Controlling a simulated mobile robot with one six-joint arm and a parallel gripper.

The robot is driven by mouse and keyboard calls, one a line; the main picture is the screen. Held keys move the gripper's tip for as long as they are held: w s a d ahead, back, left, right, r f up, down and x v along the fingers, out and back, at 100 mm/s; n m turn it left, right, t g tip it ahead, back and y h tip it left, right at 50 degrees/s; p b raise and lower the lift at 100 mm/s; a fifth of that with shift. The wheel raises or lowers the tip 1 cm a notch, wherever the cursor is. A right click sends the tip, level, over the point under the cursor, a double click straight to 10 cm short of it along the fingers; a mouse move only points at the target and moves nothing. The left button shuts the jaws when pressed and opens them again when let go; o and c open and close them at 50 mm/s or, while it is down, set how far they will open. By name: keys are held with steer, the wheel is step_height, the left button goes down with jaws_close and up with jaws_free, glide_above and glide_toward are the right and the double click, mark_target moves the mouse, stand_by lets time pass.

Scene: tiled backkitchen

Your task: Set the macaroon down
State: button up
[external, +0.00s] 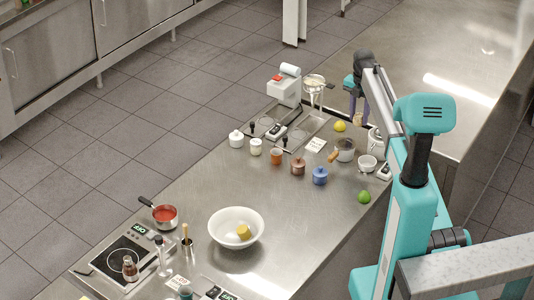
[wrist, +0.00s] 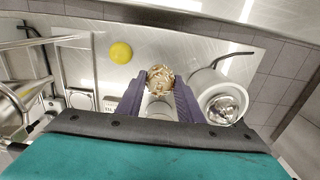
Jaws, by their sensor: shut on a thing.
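The macaroon (wrist: 160,77), golden brown and rough on top, sits between the two dark purple fingers of my gripper (wrist: 158,92) in the wrist view. My gripper is shut on it. In the external view my gripper (external: 355,98) points down at the far end of the steel counter (external: 310,215), and the macaroon (external: 358,118) shows as a small tan piece below it. A pale shape shows between the fingers in the wrist view; I cannot tell what it is. The gap between macaroon and counter is unclear.
A yellow lemon (wrist: 121,53) lies left of my gripper, and a white pot (wrist: 218,97) stands close on its right. A glass stand (external: 314,88), small jars, a saucepan (external: 345,150) and a green lime (external: 364,197) stand around. A white bowl (external: 236,214) is nearer.

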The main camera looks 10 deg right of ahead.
mark_target(359, 114)
steer(key=shift+f+p, duration=0.3)
steer(key=shift+f, duration=1.1)
steer(key=shift+f+p, duration=0.6)
steer(key=shift+f, duration=1.25)
steer(key=shift+f, duration=0.1)
steer(key=o, duration=1)
steer(key=shift+o, duration=0.2)
steer(key=shift+r, duration=0.25)
steer(key=shift+r+b, duration=1.55)
steer(key=shift+r, duration=4.35)
